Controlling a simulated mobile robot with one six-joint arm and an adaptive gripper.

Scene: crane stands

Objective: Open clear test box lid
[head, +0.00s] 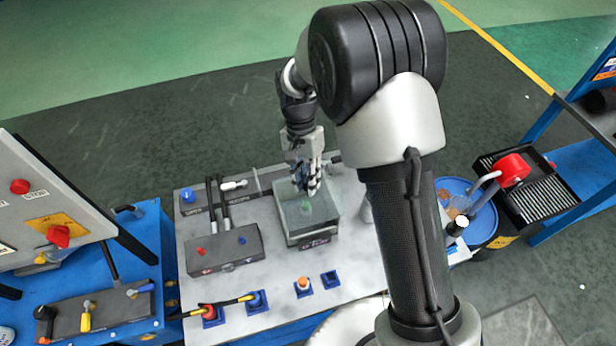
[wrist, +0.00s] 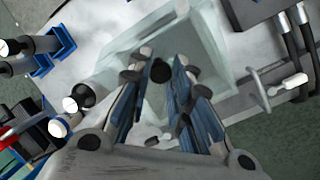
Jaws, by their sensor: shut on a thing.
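The clear test box (head: 320,224) stands on the grey bench top, a see-through box with a dark front edge and a green patch inside. My gripper (head: 308,190) points down over its top. In the wrist view my gripper (wrist: 162,66) has its blue-padded fingers closed about a small dark round knob (wrist: 161,71), which seems to be the lid's knob. The clear box (wrist: 205,35) lies beyond and around the fingertips there. My fingers hide part of the lid, and I cannot tell whether it is raised from the box.
On the bench top (head: 262,297), a grey control box (head: 226,252) with red and blue buttons stands left of the clear box. Blue sockets with a yellow-black cable (head: 232,302) and an orange knob (head: 303,283) lie in front. A blue drum (head: 482,233) stands at right.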

